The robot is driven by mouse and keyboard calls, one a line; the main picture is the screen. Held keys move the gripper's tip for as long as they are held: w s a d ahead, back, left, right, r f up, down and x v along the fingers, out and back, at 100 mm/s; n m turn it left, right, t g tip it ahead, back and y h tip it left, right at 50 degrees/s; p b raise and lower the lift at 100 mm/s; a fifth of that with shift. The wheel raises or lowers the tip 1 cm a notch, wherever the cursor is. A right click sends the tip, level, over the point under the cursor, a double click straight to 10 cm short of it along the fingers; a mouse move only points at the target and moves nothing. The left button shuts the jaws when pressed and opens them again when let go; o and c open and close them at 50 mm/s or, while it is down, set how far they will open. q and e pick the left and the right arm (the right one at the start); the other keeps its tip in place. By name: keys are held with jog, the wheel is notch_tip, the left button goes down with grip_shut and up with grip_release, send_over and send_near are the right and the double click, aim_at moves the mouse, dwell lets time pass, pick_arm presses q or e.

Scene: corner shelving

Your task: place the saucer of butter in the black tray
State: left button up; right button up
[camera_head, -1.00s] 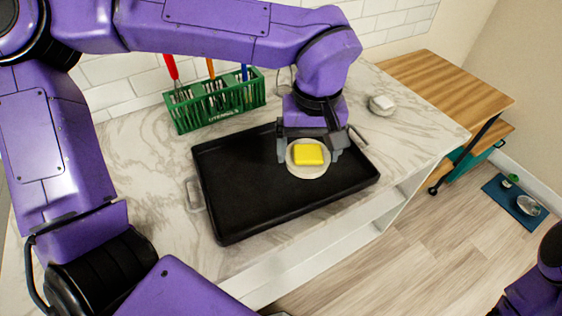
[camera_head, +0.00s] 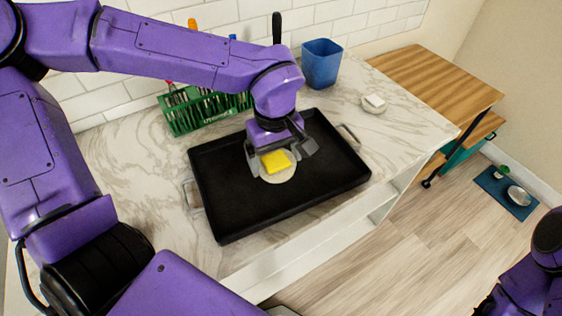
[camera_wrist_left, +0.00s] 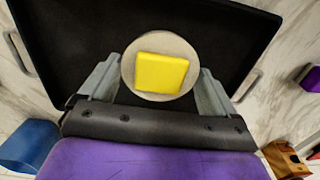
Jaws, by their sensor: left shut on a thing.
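The saucer (camera_head: 279,177) is pale and round, with a yellow block of butter (camera_head: 275,161) on it. My left gripper (camera_head: 282,158) is shut on the saucer, one finger at each side of its rim. The saucer is over the middle of the black tray (camera_head: 225,205); I cannot tell whether it touches the tray floor. In the left wrist view the saucer (camera_wrist_left: 128,72) and butter (camera_wrist_left: 162,72) show between the two fingers, with the black tray (camera_wrist_left: 75,45) behind. Part of the right arm shows at the lower right, but its gripper does not.
A green cutlery rack (camera_head: 190,115) and a blue container (camera_head: 321,63) stand behind the tray. A small dish with a white block (camera_head: 374,104) is on the marble counter to the right. A wooden cart (camera_head: 430,80) stands beyond the counter.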

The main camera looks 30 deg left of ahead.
aim_at(281, 151)
pick_arm(q)
jog(key=w+f, duration=0.3)
jog(key=f, duration=0.1)
jog(key=shift+w+a, duration=0.1)
jog(key=shift+a, duration=0.2)
jog(key=f, duration=0.4)
jog(key=shift+w+a, duration=0.1)
jog(key=shift+w, duration=0.3)
jog(key=shift+s+f, duration=0.1)
jog(key=o, duration=1.1)
notch_tip(281, 151, up, 12)
jog(key=shift+r, duration=0.15)
